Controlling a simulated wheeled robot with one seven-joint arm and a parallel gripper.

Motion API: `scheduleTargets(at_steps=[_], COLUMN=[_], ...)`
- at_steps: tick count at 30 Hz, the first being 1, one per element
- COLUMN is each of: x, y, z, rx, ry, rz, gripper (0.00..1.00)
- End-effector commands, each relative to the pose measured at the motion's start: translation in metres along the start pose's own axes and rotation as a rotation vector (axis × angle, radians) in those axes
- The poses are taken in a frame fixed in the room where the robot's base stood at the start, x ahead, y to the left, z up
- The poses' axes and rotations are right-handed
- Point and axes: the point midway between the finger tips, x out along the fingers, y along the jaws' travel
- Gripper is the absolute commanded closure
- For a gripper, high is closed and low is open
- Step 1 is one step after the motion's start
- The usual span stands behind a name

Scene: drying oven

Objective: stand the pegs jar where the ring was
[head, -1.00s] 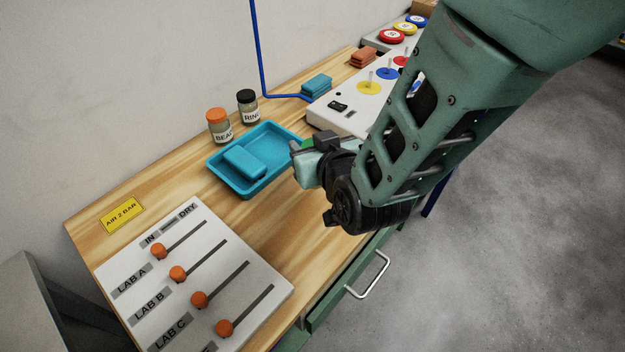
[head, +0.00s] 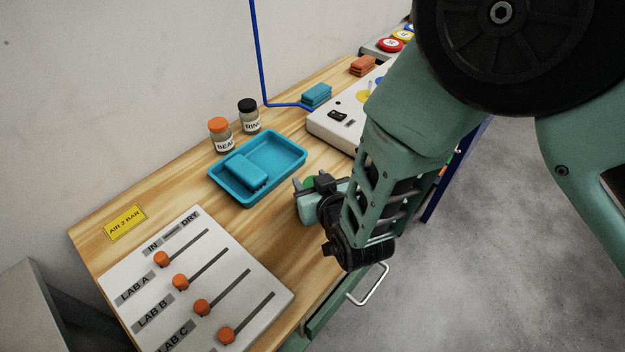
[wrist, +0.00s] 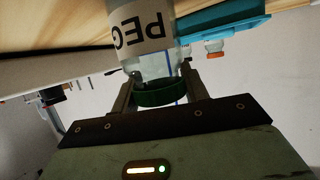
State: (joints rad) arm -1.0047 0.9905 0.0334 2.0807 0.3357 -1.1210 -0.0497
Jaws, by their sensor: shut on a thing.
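My gripper (head: 308,184) is low over the front part of the wooden bench, to the right of the blue tray. It is shut on the green lid (wrist: 160,95) of the pegs jar (wrist: 146,30). The jar's label reads "PEG" upside down in the wrist view. In the head view only a bit of green lid shows between the fingers; the jar's body is hidden. The ring jar (head: 250,118), with a black lid and a label starting "RIN", stands at the back by the wall. I cannot tell whether the pegs jar touches the bench.
An orange-lidded jar labelled "BEA" (head: 221,136) stands left of the ring jar. The blue tray (head: 292,160) holds a blue block (head: 246,172). A slider panel (head: 215,250) lies at the front left. A white switch box (head: 345,118) and stacked blocks (head: 316,94) are behind right.

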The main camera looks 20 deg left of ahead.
Motion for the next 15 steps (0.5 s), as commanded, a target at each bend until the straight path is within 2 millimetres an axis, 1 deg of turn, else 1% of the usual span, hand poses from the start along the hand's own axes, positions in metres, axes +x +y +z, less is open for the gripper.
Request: scheduleTargets(at_steps=[1,2,3,4,11,15], x=[0.0013,0.0011,0.0007,0.0007,0.0006,-0.0012], y=[0.0002,0.0002,0.0002,0.0002,0.0002,0.0], z=[0.003,0.0029,0.0019,0.0018,0.0018,-0.0025], rx=[0.0,0.0,0.0,0.0,0.0,0.0], ry=[0.0,0.0,0.0,0.0,-0.001,0.0], rz=[0.0,0.0,0.0,0.0,0.0,0.0], gripper=[0.8,0.53,0.42,0.34,0.34,0.34])
